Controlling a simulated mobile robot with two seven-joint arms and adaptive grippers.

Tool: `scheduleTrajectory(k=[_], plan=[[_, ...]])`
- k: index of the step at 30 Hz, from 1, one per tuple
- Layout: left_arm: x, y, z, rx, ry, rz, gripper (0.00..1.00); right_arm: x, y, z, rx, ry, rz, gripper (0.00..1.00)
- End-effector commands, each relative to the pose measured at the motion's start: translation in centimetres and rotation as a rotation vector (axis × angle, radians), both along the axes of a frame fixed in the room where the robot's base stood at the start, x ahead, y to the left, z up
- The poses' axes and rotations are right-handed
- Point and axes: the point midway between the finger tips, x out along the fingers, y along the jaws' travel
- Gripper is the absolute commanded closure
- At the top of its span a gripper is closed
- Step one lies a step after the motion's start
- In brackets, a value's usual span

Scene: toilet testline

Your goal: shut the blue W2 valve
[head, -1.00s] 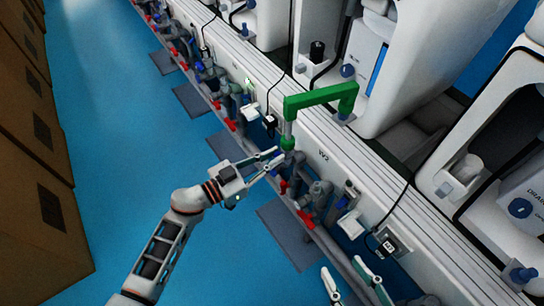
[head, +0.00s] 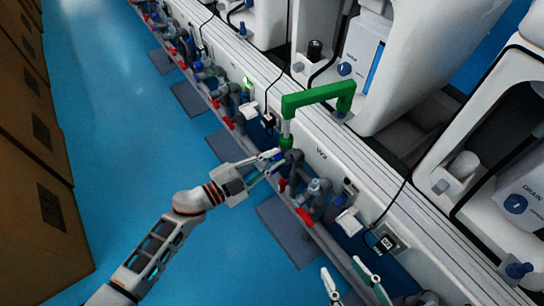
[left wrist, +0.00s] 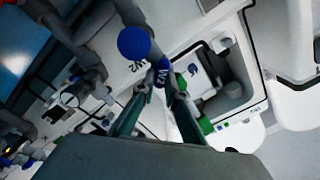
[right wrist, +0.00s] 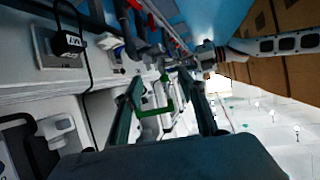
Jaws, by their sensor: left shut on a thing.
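In the head view only a small blue piece of the valve (head: 271,154) shows by the pipes, partly hidden by the fingers. My left gripper (head: 275,161) is shut on this handle, below the green pipe; it also shows in the left wrist view (left wrist: 160,88). My right gripper (head: 341,266) is open and empty at the bottom of the head view, its fingers apart in the right wrist view (right wrist: 163,88).
A green pipe (head: 318,96) rises just behind the left gripper. Red valve handles (head: 306,217) sit along the grey pipes nearby. A white ledge (head: 330,155) with toilets above runs behind. A blue round part (left wrist: 134,42) is close to the left fingers. The blue floor (head: 120,190) is clear.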

Motion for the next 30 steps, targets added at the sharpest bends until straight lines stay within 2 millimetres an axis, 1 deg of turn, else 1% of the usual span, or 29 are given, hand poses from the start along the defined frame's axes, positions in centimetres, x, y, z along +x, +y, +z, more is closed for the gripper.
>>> scheduleTrajectory(k=[1, 11, 18, 22, 30], plan=[[-0.1, 0.1, -0.5, 0.029, -0.031, 0.001, 1.00, 0.0, 0.1, -0.1, 0.006, 0.001, 0.000, 0.60], [-0.3, 0.1, -0.9, 0.211, -0.281, 0.000, 1.00, 0.7, 0.5, 0.9, 0.037, -0.022, -0.006, 0.60], [-0.3, 0.0, -1.1, 0.324, -0.436, 0.000, 1.00, 0.2, 1.5, 0.4, 0.104, 0.001, -0.021, 0.60], [-0.3, 0.0, -1.1, 0.371, -0.501, 0.000, 1.00, -0.1, 2.1, 0.2, 0.137, 0.013, -0.030, 0.60], [-0.2, 0.1, -1.1, 0.430, -0.583, 0.002, 1.00, -0.1, 2.5, 0.2, 0.180, 0.018, -0.050, 0.60]])
